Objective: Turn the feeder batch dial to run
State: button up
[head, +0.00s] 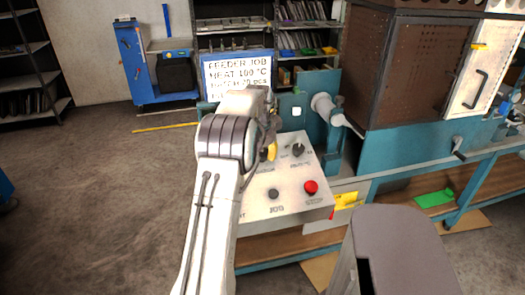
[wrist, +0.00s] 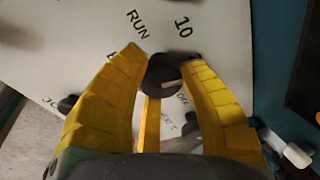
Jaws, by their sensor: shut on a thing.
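The batch dial (wrist: 166,68) is a round black knob with a pale line across its lower face, running roughly left to right. RUN is printed above and left of it, 10 above and right, OFF below right. My gripper (wrist: 168,62) has its yellow fingers closed around the dial, one on each side. In the head view my gripper (head: 269,148) is over the upper left of the white sloped control panel (head: 292,208); my arm and gripper hide the gripped dial there.
On the panel are another black knob (head: 298,150) right of my gripper, a black button (head: 273,193) and a red button (head: 311,187). A feeder job sign (head: 236,72) stands behind. A teal machine with a brown cabinet (head: 415,75) is at right. Open floor lies left.

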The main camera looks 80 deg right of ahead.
jog(key=shift+f+n+p, duration=0.15)
jog(key=shift+n+p, duration=0.4)
jog(key=shift+n, duration=0.55)
jog(key=o, duration=1.2)
jog(key=v, duration=1.2)
jog(key=shift+a, duration=0.15)
